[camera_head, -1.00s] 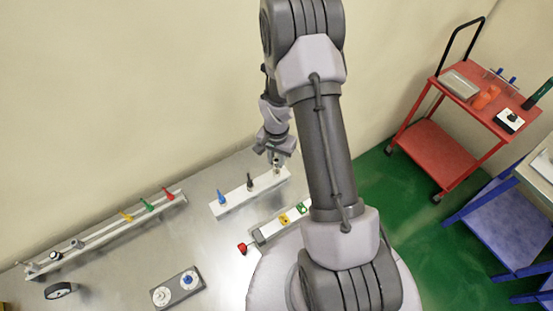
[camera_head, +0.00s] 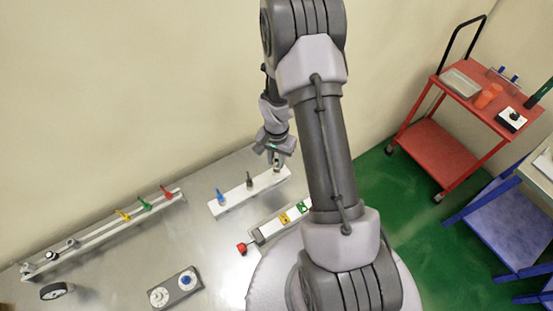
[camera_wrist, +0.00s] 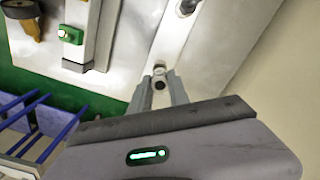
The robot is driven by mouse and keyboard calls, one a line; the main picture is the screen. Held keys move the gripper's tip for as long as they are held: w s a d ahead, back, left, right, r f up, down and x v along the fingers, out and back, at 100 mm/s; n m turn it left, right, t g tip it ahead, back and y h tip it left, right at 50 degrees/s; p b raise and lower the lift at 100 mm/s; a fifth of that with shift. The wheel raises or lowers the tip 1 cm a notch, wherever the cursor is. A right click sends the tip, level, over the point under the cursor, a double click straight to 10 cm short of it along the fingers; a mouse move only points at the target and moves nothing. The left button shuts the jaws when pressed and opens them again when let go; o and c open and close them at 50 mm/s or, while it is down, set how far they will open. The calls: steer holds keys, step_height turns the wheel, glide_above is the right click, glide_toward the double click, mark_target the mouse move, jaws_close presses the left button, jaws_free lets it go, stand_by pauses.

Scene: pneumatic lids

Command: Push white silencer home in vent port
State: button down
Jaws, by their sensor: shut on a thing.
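The white port block (camera_head: 236,201) lies on the metal bench, with a blue fitting (camera_head: 221,198) and a dark fitting (camera_head: 249,181) standing on it. My gripper (camera_head: 277,166) is over the block's right end, pointing down. In the wrist view my gripper's two fingers (camera_wrist: 162,88) close around a small pale, round piece, which looks like the white silencer (camera_wrist: 159,71). The fingers hide most of it. It lies at the end of the white block (camera_wrist: 176,35); I cannot tell how deep it sits in the port.
A rail with coloured levers (camera_head: 110,232) and a grey two-dial box (camera_head: 175,288) stand to the left. A red cart (camera_head: 450,160) stands right.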

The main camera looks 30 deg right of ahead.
steer(key=shift+f+b, duration=1.05)
steer(key=c, duration=1.2)
jaws_free()
steer(key=shift+o, duration=0.2)
steer(key=shift+r+p, duration=2.05)
steer(key=shift+r, duration=1.6)
step_height(320, 180, up, 17)
steer(key=p, duration=0.1)
steer(key=shift+r, duration=0.15)
